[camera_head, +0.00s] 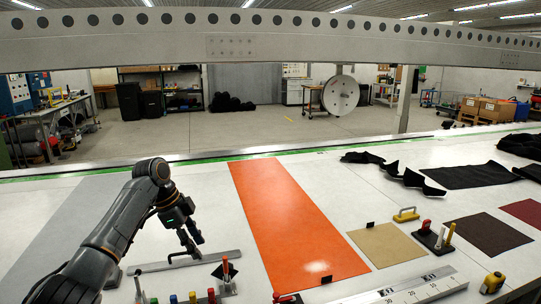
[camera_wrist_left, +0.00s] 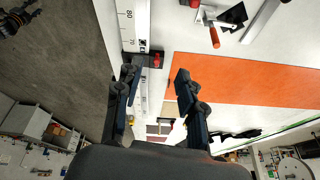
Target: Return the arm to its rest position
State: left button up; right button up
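My left arm (camera_head: 115,225) reaches in from the lower left of the head view, over the white table (camera_head: 205,180), with its elbow bent up. My left gripper (camera_head: 190,243) points down near a metal bar with a handle (camera_head: 165,263). I cannot tell its exact height above the bar. In the left wrist view the two fingers of the left gripper (camera_wrist_left: 157,80) are spread apart with nothing between them. My right gripper does not show clearly in either view.
An orange sheet (camera_head: 290,215) lies right of the left gripper. Several small clamps and tools line the front edge, beside a steel ruler (camera_head: 400,290). Tan (camera_head: 385,245) and dark brown (camera_head: 487,234) sheets lie to the right. A perforated beam (camera_head: 270,38) spans the top.

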pick_arm(q)
jog(key=s+d+f+n+y, duration=0.1)
jog(key=s+d+f+n, duration=0.2)
jog(key=s+f, duration=0.75)
jog(key=s+d+f+n, duration=0.3)
jog(key=s+f, duration=0.5)
jog(key=f, duration=0.5)
jog(key=s+a+r+n+t+y, duration=0.1)
jog(key=s+a+n, duration=0.35)
jog(key=s, duration=0.75)
jog(key=s+a+r+n+t+y, duration=0.1)
jog(key=s+a+n+t+y, duration=0.3)
jog(key=s, duration=0.9)
notch_tip(320, 180, down, 34)
jog(key=d+g+h+b, duration=0.2)
jog(key=g+b, duration=0.2)
jog(key=b, duration=0.4)
jog(key=s+a+f+b, duration=0.1)
jog(key=s+f+b, duration=0.2)
jog(key=s+f, duration=0.6)
jog(key=s+a+f+g+b, duration=0.1)
jog(key=s+a+f+b, duration=0.1)
jog(key=s+f, duration=0.6)
notch_tip(320, 180, down, 6)
jog(key=shift+s+a+r+b, duration=0.1)
jog(key=shift+s+a+b, duration=0.25)
jog(key=shift+b, duration=0.3)
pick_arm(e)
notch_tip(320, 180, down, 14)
